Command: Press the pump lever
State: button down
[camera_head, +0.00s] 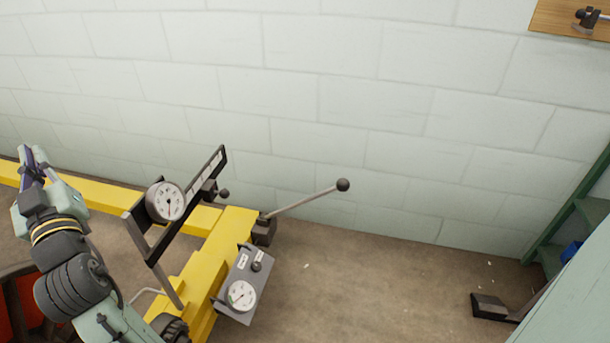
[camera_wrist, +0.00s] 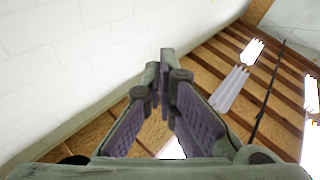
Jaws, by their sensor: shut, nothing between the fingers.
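The pump lever (camera_head: 305,200) is a thin grey rod with a dark ball knob (camera_head: 343,184) at its end. It slants up to the right from a dark block (camera_head: 264,231) on the yellow frame (camera_head: 228,236). My gripper (camera_head: 33,160) is at the far left in the head view, well apart from the lever and pointing up. It is shut and empty. In the wrist view its purple-padded fingers (camera_wrist: 163,85) come together at the tips, with wall and ceiling beyond them. The lever is not visible in the wrist view.
A round gauge (camera_head: 166,201) on a black bracket (camera_head: 180,210) stands between my arm and the lever. A grey panel (camera_head: 243,285) with another gauge hangs from the yellow frame. A pale block wall (camera_head: 320,90) is behind. The floor (camera_head: 370,290) right of the frame is mostly clear.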

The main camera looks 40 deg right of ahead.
jog(key=w+d+f+m+g+h, duration=0.1)
jog(key=d+f+h, duration=0.1)
jog(key=d+f, duration=0.1)
jog(key=d+f+m+g+h, duration=0.1)
jog(key=d+f+h, duration=0.1)
jog(key=d, duration=0.4)
jog(key=w+d+f+m+g+h, duration=0.1)
jog(key=d+f+h, duration=0.1)
jog(key=d+f, duration=0.2)
jog(key=shift+w+d, duration=0.25)
jog(key=shift+w, duration=0.1)
jog(key=s+d+f+m+g+h, duration=0.2)
jog(key=s+d+f+g, duration=0.2)
jog(key=d, duration=0.5)
jog(key=s+d+f+m+g+h, duration=0.2)
jog(key=s+d+f+g, duration=0.2)
jog(key=d+f, duration=0.4)
jog(key=s+d+f+m+g+h, duration=0.2)
jog(key=d+f, duration=0.5)
jog(key=d, duration=0.4)
jog(key=s+g+h, duration=0.1)
jog(key=s+g, duration=0.1)
jog(key=s, duration=0.1)
jog(key=shift+s+d+g, duration=0.15)
jog(key=shift+s+g, duration=0.25)
